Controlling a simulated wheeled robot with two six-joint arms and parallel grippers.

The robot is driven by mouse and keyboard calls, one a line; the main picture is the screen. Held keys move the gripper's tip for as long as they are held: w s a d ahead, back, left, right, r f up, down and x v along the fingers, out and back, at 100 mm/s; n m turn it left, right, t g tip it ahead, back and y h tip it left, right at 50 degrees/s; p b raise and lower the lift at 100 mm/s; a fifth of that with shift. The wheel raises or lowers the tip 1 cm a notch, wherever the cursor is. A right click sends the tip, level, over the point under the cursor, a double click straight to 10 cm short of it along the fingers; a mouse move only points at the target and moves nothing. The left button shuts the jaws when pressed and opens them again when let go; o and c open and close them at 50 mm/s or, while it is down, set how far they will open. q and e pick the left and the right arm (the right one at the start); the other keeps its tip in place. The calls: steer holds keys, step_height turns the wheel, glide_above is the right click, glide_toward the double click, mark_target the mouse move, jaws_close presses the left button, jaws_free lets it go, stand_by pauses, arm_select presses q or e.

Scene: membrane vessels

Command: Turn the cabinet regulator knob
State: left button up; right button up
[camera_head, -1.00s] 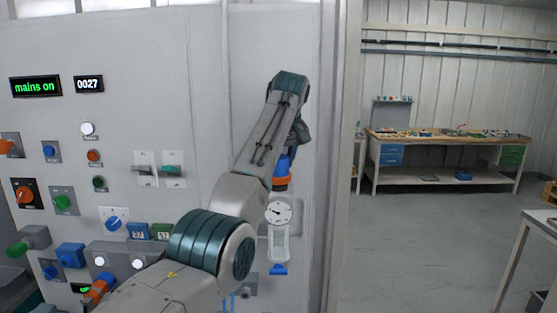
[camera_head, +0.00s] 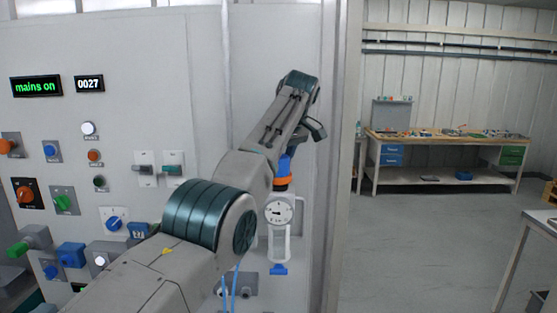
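The regulator is on the right part of the cabinet front. Its blue knob (camera_head: 285,165) sits above an orange ring, with a round white dial gauge (camera_head: 279,209) below and a clear bowl with a blue bottom under that. My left arm comes in from the lower left and reaches up across the cabinet, its forearm covering the knob's left side and top. Only a dark part of my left gripper (camera_head: 315,129) shows, above and right of the knob; its fingers are hidden, so I cannot tell whether it touches the knob. My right gripper is out of view.
The cabinet panel (camera_head: 188,100) carries several switches, buttons and two displays left of my arm; one display (camera_head: 36,85) reads "mains on". Blue hoses (camera_head: 229,288) run below my elbow. Open floor (camera_head: 410,240) and a workbench (camera_head: 445,136) lie to the right.

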arm_select(q)
steer(key=shift+r, duration=0.1)
steer(key=o, duration=1)
steer(key=shift+s+r, duration=0.1)
steer(key=shift+s, duration=0.1)
